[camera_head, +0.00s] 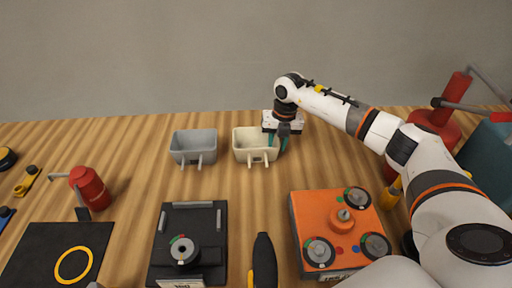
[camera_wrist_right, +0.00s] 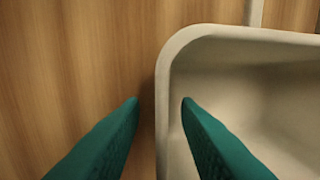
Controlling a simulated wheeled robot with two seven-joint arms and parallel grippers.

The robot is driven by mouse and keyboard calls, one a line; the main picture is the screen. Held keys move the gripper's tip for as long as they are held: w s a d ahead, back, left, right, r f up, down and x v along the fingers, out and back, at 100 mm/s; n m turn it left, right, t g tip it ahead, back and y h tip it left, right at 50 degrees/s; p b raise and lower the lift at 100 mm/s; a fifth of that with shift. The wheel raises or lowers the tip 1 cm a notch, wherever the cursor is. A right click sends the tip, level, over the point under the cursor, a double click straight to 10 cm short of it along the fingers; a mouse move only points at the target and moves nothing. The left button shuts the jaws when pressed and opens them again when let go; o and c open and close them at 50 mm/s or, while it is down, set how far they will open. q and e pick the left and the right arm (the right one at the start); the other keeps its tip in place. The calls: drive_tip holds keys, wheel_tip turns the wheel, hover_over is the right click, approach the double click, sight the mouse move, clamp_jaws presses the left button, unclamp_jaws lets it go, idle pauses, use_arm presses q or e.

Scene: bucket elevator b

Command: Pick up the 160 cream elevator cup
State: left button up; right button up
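The cream elevator cup (camera_head: 244,154) stands on the wooden table in the middle of the head view, with two small prongs at its front. It also fills the right of the right wrist view (camera_wrist_right: 265,95). My right gripper (camera_head: 277,142) is at the cup's right end, pointing down. Its teal fingers are apart in the wrist view (camera_wrist_right: 160,102), one over the inside of the cup and one outside, with the cup's wall between them. I cannot tell whether either finger touches the wall. My left gripper is not in view.
A grey cup (camera_head: 193,145) stands left of the cream one. In front are a black fixture (camera_head: 216,248), an orange box with knobs (camera_head: 306,212) and a black-yellow tool (camera_head: 264,262). A red can (camera_head: 90,187) is at left. A grey wall (camera_head: 150,60) is behind.

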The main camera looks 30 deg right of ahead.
clamp_jaws()
